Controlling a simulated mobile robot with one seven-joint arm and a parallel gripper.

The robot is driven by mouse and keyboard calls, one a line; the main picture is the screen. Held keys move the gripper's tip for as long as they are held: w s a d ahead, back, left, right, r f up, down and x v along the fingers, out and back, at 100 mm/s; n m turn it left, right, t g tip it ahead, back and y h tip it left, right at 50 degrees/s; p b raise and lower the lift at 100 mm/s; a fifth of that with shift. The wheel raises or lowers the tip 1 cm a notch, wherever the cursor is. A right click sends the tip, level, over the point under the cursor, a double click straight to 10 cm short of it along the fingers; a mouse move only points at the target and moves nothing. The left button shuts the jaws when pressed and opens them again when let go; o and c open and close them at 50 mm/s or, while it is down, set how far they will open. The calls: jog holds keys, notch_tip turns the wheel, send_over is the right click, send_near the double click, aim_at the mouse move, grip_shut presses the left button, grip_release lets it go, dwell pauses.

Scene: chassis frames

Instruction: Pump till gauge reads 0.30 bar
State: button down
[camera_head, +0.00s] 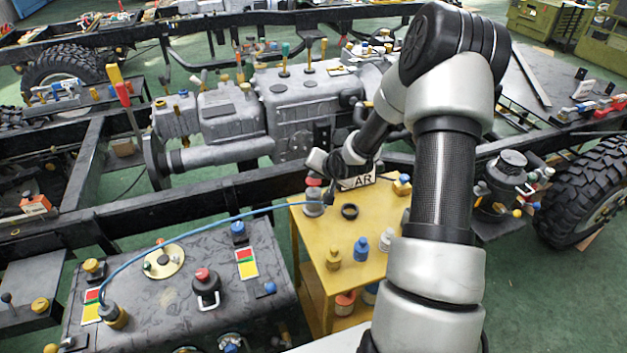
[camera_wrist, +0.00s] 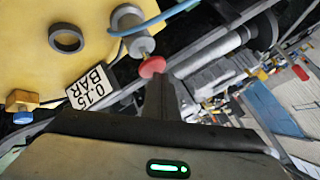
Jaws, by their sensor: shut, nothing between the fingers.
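A small grey hand pump (camera_head: 313,207) with a red knob (camera_head: 313,182) stands on the yellow table. In the wrist view the pump body (camera_wrist: 131,30) and red knob (camera_wrist: 152,67) are close beyond my fingertips. A white sign (camera_wrist: 91,87) there reads "0.15 BAR"; in the head view the sign (camera_head: 361,181) is partly hidden by my arm. A blue hose (camera_head: 205,219) runs from the pump to a fitting on the dark tank. My gripper (camera_wrist: 158,80) is shut and empty beside the knob; I cannot tell whether they touch.
The dark tank (camera_head: 180,290) stands at front left. A black chassis rail (camera_head: 215,203) runs behind the table.

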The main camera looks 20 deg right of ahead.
aim_at(315, 182)
jog(key=shift+f+b, duration=0.7)
jog(key=shift+f, duration=0.4)
dwell(0.5)
jog(key=shift+s+r, duration=0.1)
jog(key=shift+r+p, duration=1.25)
jog(key=shift+r, duration=0.3)
jog(key=shift+r+p, duration=1.95)
jog(key=shift+r, duration=0.55)
